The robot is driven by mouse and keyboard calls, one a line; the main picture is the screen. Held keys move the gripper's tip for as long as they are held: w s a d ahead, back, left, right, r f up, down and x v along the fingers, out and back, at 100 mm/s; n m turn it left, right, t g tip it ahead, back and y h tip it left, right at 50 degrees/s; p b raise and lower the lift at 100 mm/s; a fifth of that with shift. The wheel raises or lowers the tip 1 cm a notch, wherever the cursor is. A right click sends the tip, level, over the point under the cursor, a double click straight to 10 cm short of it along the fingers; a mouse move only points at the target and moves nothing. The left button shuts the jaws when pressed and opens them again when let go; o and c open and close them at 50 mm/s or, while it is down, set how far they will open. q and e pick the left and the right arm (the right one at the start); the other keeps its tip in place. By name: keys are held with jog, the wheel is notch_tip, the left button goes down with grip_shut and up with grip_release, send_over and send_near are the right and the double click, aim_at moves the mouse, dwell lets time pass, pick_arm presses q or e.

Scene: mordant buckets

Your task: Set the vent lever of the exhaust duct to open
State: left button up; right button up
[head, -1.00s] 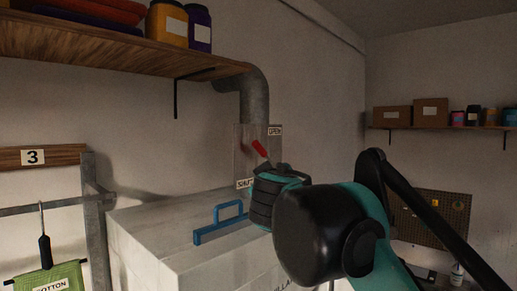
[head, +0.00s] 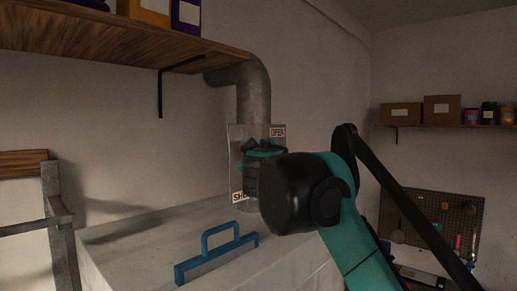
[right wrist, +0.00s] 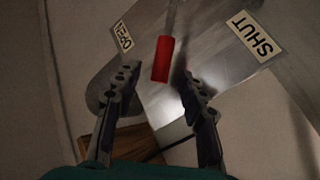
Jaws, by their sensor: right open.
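The vent lever has a red handle (right wrist: 162,58) on a thin grey rod. It lies between the OPEN label (right wrist: 125,42) and the SHUT label (right wrist: 254,36) on a grey metal plate (right wrist: 210,58). My right gripper (right wrist: 160,78) is open, with one finger to each side of the handle's near end; I cannot tell whether they touch it. In the head view the plate (head: 235,136) is on the exhaust duct (head: 254,92). There my right gripper (head: 252,145) covers the lever and part of the plate. My left gripper is not in view.
A wooden shelf (head: 110,45) runs above at the left. A second shelf (head: 450,127) with boxes and jars and a pegboard (head: 435,222) are at the right.

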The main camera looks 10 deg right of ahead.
jog(key=x, duration=0.5)
jog(key=shift+w+d+f+p, duration=0.1)
jog(key=shift+w+f+p, duration=0.2)
jog(key=shift+f+p, duration=0.1)
jog(key=shift+s+r, duration=0.25)
jog(key=shift+s, duration=0.4)
jog(key=shift+c, duration=0.4)
jog(key=shift+w, duration=0.1)
grip_shut()
jog(key=shift+w+d+r+m+g, duration=0.25)
jog(key=shift+d+r+m+g, duration=0.05)
jog(key=shift+r+m+g, duration=0.2)
